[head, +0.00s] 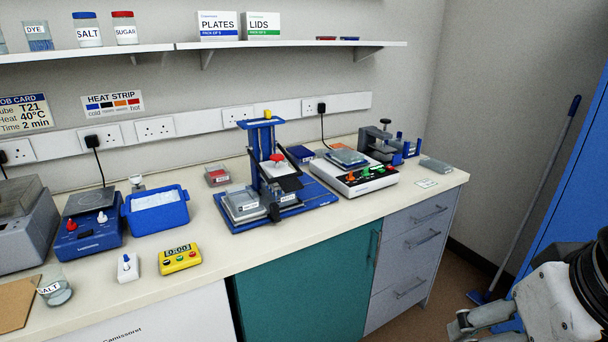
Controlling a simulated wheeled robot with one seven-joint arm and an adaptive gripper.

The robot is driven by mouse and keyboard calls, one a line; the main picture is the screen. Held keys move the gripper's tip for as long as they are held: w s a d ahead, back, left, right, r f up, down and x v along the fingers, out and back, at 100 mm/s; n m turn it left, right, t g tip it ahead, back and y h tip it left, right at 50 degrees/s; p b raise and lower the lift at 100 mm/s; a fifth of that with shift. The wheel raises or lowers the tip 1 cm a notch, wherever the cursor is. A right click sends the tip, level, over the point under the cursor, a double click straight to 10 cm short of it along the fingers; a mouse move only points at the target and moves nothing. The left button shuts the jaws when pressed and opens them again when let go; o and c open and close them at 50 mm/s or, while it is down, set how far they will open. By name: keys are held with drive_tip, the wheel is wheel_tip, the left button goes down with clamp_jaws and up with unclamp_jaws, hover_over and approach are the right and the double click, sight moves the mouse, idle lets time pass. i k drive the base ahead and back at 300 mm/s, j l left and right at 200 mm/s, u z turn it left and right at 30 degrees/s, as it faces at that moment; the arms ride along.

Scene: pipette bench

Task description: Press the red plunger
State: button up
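A blue pipetting stand (316,190) stands on the bench in the middle of the head view. A red knob-like plunger (277,158) shows on it, at the front of its upright frame. A yellow knob (267,114) tops the frame. My gripper (462,328) is at the lower right, in front of and below the bench top, well apart from the stand. It is partly cut off by the picture's bottom edge, and I cannot tell whether its fingers are open or shut.
Left of the stand are a blue tub (178,216), a yellow timer (180,258) and a blue heater (73,244). A white device (367,184) and a grey clamp-like device (378,143) stand to its right. A shelf (300,45) runs above. The front bench strip is mostly clear.

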sight(276, 158)
drive_tip(key=i+j, duration=0.25)
drive_tip(key=i, duration=0.2)
drive_tip(key=i+j, duration=0.25)
drive_tip(key=i, duration=0.15)
